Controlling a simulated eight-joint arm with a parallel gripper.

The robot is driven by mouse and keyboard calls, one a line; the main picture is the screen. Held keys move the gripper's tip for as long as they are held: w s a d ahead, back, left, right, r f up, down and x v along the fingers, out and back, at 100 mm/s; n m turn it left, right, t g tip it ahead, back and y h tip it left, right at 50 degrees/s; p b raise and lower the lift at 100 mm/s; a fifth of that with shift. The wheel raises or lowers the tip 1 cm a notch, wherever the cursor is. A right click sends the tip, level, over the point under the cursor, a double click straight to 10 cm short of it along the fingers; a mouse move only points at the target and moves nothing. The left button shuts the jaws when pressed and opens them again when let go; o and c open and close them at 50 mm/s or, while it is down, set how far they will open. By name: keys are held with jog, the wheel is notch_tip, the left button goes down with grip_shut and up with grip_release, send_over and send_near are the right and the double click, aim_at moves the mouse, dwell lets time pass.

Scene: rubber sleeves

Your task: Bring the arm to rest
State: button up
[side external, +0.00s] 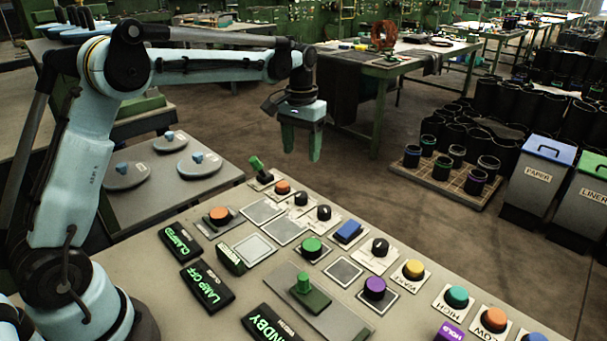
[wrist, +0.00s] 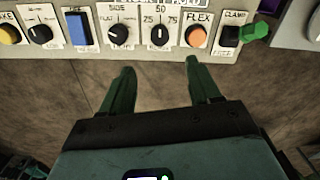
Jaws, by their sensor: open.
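My gripper (side external: 302,138) hangs from the end of my pale blue arm, pointing down past the far edge of the control panel (side external: 172,265) in the side external view. Its two green fingers are apart with nothing between them. In the wrist view my gripper (wrist: 160,80) shows both fingers spread over bare floor, the panel's edge beyond the tips. The fingers appear clear of the panel. A green-handled clamp lever (side external: 257,165) stands at the panel's far corner, below and left of the gripper. It also shows in the wrist view (wrist: 254,31), right of the fingers.
The panel carries several buttons, knobs and lit displays, including one reading CLAMPED (side external: 181,242) and a green slider handle (side external: 304,283). Grey lidded discs (side external: 125,175) lie on the left bench. Paper (side external: 540,185) and liner (side external: 588,210) bins stand right. Open floor (side external: 400,215) lies between.

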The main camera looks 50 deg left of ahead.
jog(key=shift+r, duration=0.1)
jog(key=s+d+r+m+t, duration=0.1)
jog(key=s+d+r+t, duration=0.3)
jog(key=s, duration=0.5)
jog(key=s+d+f+t, duration=0.1)
jog(key=s+f, duration=0.1)
jog(key=s, duration=0.3)
jog(key=s+d+f+m+t, duration=0.1)
jog(key=s+d+t, duration=0.1)
jog(key=s, duration=0.4)
jog(key=shift+f+m, duration=0.3)
jog(key=shift+f, duration=0.05)
